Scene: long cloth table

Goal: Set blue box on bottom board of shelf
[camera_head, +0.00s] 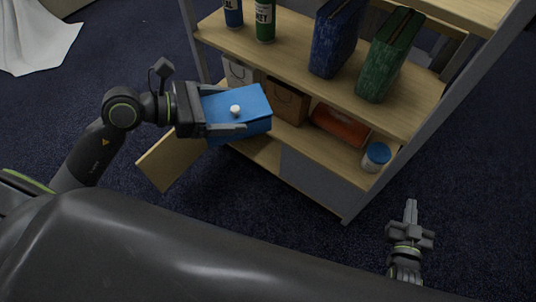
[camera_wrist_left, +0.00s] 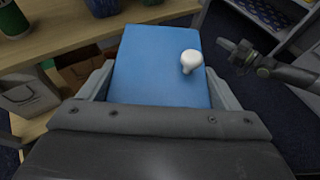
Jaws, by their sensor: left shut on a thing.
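The blue box (camera_head: 242,123) has a white knob on top and is held between the two fingers of my left gripper (camera_head: 232,112). It also fills the middle of the left wrist view (camera_wrist_left: 150,75), with a finger along each side. In the head view it is in front of the shelf's left part and overlaps the left end of the bottom board (camera_head: 262,153). I cannot tell whether it touches the board. My right gripper (camera_head: 410,211) is empty, its fingers together, right of the shelf and apart from it.
The bottom board also bears a white bag, a brown bag (camera_head: 287,101), an orange-red item (camera_head: 340,124) and a blue-lidded jar (camera_head: 376,157). The board above (camera_head: 290,54) holds cans and blue and green bags. A wooden panel (camera_head: 172,160) juts out below my left gripper.

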